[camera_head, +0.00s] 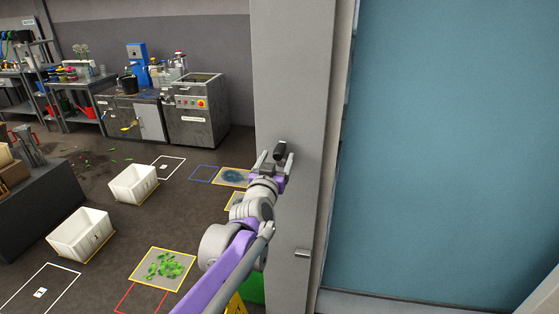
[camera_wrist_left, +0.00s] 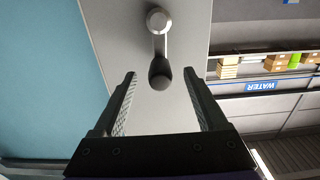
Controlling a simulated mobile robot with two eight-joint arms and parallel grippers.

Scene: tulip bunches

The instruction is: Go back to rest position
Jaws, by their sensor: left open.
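My left gripper (camera_head: 275,162) is raised in front of a grey pillar (camera_head: 292,90) in the head view. It is open, with its two fingers apart. A crank-like handle with a black grip (camera_head: 280,151) is on the pillar, just at the fingertips. The left wrist view shows my fingers (camera_wrist_left: 160,76) on either side of the dark grip (camera_wrist_left: 159,70), with gaps on both sides. The handle's round metal hub (camera_wrist_left: 158,20) is farther off on the pale surface. My right gripper is not in view.
A blue-green panel (camera_head: 440,150) fills the right. Two white crates (camera_head: 134,184) stand on the floor at left, among taped outlines. A mat with green pieces (camera_head: 150,282) lies in front. A grey machine (camera_head: 196,120) and a shelf of pots (camera_head: 80,80) stand behind.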

